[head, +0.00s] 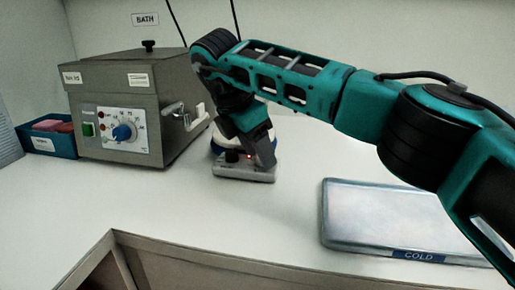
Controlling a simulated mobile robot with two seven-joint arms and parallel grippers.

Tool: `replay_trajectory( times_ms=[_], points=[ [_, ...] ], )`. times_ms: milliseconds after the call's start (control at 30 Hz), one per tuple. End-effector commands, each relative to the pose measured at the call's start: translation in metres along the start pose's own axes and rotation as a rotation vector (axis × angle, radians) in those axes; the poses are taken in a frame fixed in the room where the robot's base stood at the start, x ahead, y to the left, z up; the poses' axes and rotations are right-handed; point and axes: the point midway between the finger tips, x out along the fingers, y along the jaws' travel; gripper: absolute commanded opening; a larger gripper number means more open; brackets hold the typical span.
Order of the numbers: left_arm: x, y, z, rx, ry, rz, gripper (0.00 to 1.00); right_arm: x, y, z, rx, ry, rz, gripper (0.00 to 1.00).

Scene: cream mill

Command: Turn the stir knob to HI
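A small white-grey stirrer unit (228,172) with a blue band around its upper part stands on the bench in the middle of the head view. A small dark knob (232,156) shows at the left of its front, and a small red light glows beside it. My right arm comes in from the right. Its gripper (262,162) points down at the right half of the stirrer's front and covers that part, including any knob there. I cannot tell whether the fingers touch it, nor whether they are open or shut. HI markings are too small to read. My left gripper is out of view.
A blue bin (48,142) is at far left. A flat COLD plate (385,215) lies at right. The bench in front of the stirrer is clear.

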Motion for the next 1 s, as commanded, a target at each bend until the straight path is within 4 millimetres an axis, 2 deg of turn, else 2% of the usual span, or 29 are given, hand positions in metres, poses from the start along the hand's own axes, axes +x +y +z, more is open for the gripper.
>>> replay_trajectory(
  times_ms=[233,367,800,1000],
  points=[
    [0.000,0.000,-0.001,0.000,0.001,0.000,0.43,0.000,0.000,0.000,-0.001,0.000,-0.001,0.54],
    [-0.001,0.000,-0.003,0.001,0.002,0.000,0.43,-0.010,0.000,0.000,-0.001,0.000,0.001,0.54],
    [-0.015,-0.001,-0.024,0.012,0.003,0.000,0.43,-0.102,0.000,0.001,0.000,-0.001,0.001,0.54],
    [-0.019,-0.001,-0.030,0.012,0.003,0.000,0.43,-0.125,0.000,0.000,-0.001,-0.001,0.000,0.54]
  ],
)
